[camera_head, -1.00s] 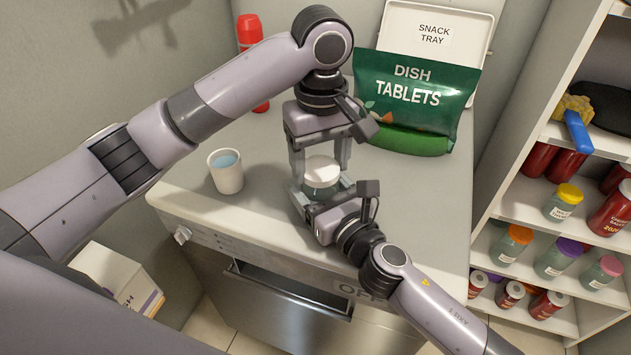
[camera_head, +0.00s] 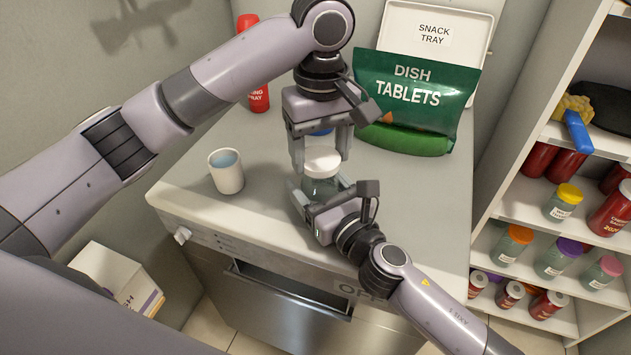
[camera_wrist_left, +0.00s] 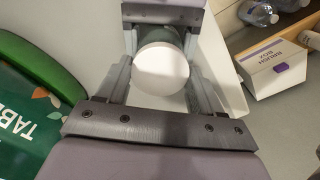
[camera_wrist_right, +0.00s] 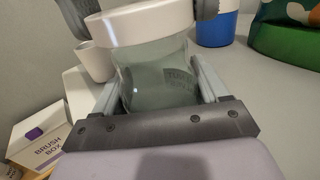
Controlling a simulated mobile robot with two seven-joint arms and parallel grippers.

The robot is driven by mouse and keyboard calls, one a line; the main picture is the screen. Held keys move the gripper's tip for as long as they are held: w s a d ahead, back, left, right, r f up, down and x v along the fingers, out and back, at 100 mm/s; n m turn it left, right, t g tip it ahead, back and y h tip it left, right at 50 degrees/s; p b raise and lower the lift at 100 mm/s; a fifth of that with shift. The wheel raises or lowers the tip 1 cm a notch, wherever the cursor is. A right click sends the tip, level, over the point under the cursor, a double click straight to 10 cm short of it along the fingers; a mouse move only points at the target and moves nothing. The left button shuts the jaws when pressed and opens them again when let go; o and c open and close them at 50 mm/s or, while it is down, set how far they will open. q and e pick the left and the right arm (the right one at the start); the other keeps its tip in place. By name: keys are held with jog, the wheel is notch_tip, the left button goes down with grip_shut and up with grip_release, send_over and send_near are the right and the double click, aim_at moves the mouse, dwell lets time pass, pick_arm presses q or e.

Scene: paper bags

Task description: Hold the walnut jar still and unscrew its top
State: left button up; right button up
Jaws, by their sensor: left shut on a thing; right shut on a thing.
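The jar (camera_head: 321,187) is clear glass with a round white lid (camera_head: 322,161) and stands upright near the front of the grey counter. My left gripper (camera_head: 321,160) points down from above and is shut on the lid, one finger on each side. The lid also shows in the left wrist view (camera_wrist_left: 162,68). My right gripper (camera_head: 320,190) comes from the front and is shut on the glass body, which also shows in the right wrist view (camera_wrist_right: 158,80). The label on the glass is too faint to read. I cannot make out a clear gap between lid and glass.
A white mug (camera_head: 226,172) stands left of the jar. A green dish tablets bag (camera_head: 412,95), a blue-and-white container (camera_wrist_right: 217,25) and a red bottle (camera_head: 259,98) stand behind. A snack tray (camera_head: 480,30) leans at the back. Shelves of jars are at right.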

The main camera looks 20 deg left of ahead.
pick_arm(q)
jog(key=shift+r, duration=2.65)
pick_arm(e)
jog(key=o, duration=1.4)
jog(key=shift+s+d, duration=0.1)
jog(key=v, duration=1.1)
jog(key=shift+s+d, duration=0.25)
jog(key=shift+d, duration=0.05)
